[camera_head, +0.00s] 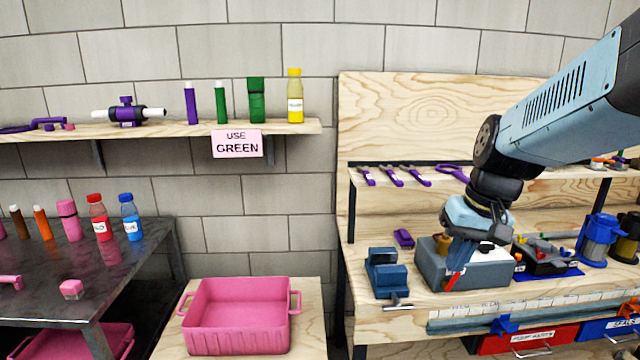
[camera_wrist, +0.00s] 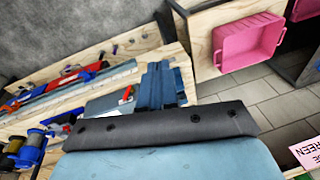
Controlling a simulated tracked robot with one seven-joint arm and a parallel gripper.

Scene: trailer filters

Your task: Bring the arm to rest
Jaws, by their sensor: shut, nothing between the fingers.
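My arm reaches in from the upper right of the head view, bent at a black elbow joint, with its wrist turned down. My gripper (camera_head: 458,262) is shut and empty, pointing down in front of the grey box (camera_head: 490,272) on the wooden workbench (camera_head: 410,316). It hides part of the box, and I cannot tell whether it touches it. A red piece shows by the fingertips.
A blue vise (camera_head: 386,272) stands left of the grey box. Blue pump-like units (camera_head: 596,240) stand right. A pink crate (camera_head: 238,316) is on a lower wooden stand, also in the wrist view (camera_wrist: 246,44). Bottles and tubes stand on the wall shelf (camera_head: 165,129) and dark table (camera_head: 90,262).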

